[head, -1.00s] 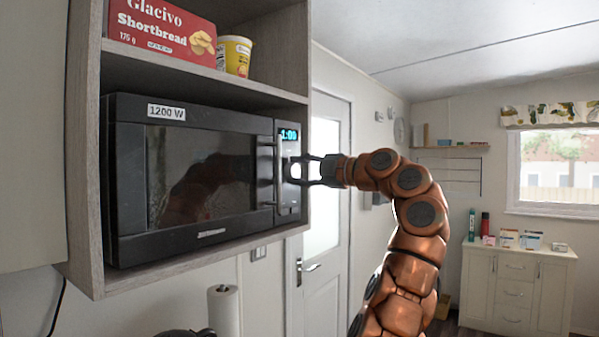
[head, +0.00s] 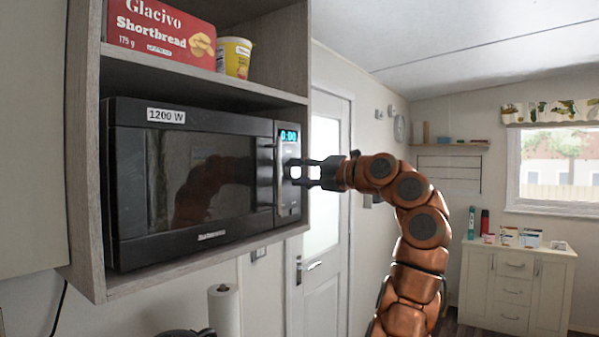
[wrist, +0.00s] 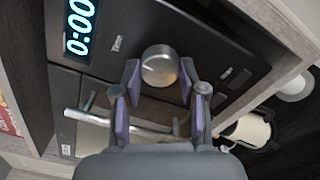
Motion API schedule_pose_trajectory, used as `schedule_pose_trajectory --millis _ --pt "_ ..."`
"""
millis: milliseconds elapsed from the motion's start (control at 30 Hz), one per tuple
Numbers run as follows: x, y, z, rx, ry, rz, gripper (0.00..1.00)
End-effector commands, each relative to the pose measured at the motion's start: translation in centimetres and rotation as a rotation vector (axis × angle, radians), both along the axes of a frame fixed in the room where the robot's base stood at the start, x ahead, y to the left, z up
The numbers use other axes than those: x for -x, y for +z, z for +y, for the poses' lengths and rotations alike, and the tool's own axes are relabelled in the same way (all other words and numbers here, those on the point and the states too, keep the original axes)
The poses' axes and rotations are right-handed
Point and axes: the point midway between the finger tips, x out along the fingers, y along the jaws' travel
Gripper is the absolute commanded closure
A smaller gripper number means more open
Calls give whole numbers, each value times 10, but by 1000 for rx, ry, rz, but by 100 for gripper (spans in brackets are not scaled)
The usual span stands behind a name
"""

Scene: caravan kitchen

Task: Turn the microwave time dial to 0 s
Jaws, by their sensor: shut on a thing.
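The black microwave (head: 135,245) sits in a wooden shelf unit, its door shut. Its blue display (head: 289,136) reads 0:00, and the same digits show sideways in the wrist view (wrist: 80,28). The round silver time dial (wrist: 159,64) is between my fingertips in the wrist view. My gripper (head: 293,172) reaches the control panel from the right and is shut on the dial, with one finger on each side. In the head view the fingers hide the dial.
The silver door handle (head: 279,175) stands out close beside my gripper. A shortbread box (head: 160,30) and a yellow cup (head: 234,56) stand on the shelf above. A paper roll (head: 223,312) is below. A white door (head: 328,235) is behind my arm.

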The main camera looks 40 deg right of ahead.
Motion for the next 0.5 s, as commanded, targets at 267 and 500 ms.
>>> schedule_pose_trajectory --millis 267,500 --pt "-1 -2 0 39 2 -9 93" --pt "-1 -2 0 41 2 -10 93"
